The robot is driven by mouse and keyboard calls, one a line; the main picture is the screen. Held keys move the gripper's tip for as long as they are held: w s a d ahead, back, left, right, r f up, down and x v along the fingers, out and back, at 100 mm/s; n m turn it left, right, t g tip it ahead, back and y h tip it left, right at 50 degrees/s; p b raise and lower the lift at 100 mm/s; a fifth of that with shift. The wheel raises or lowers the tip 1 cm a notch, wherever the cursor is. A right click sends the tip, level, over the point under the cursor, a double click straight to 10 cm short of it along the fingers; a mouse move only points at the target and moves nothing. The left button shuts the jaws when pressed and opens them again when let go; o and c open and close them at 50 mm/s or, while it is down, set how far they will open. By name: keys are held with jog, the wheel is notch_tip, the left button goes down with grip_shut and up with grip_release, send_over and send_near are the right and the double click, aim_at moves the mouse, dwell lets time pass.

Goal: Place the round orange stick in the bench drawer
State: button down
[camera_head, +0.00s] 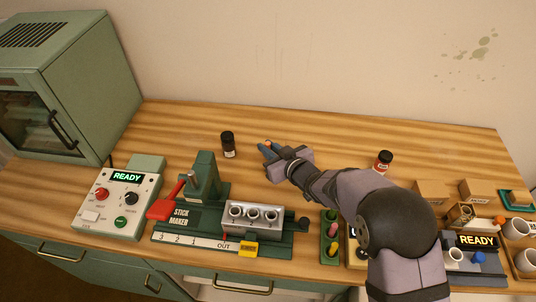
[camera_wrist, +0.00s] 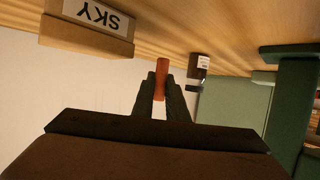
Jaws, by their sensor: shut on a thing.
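My gripper (camera_head: 268,150) is above the bench, right of a dark jar. In the wrist view, my gripper's two dark fingers (camera_wrist: 161,92) are shut on the round orange stick (camera_wrist: 161,68), whose end sticks out beyond the fingertips. In the head view only a small orange tip of it shows between the fingers. Green bench drawers with brass handles run along the front edge: one at the left (camera_head: 45,250) and one at the bottom middle (camera_head: 215,279), partly cut off by the frame.
The green stick maker (camera_head: 205,185) and a control box (camera_head: 123,205) reading READY stand between my gripper and the bench front. A dark jar (camera_head: 228,146) is left of my gripper. The back of the bench is mostly clear.

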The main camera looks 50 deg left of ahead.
jog(key=shift+f+p, duration=0.3)
jog(key=shift+f, duration=1.45)
jog(key=shift+f, duration=0.25)
jog(key=c, duration=2)
grip_release()
jog(key=shift+r, duration=0.15)
jog(key=shift+r, duration=0.2)
jog(key=shift+b+v, duration=1)
jog(key=shift+v, duration=2.7)
jog(key=o, duration=0.3)
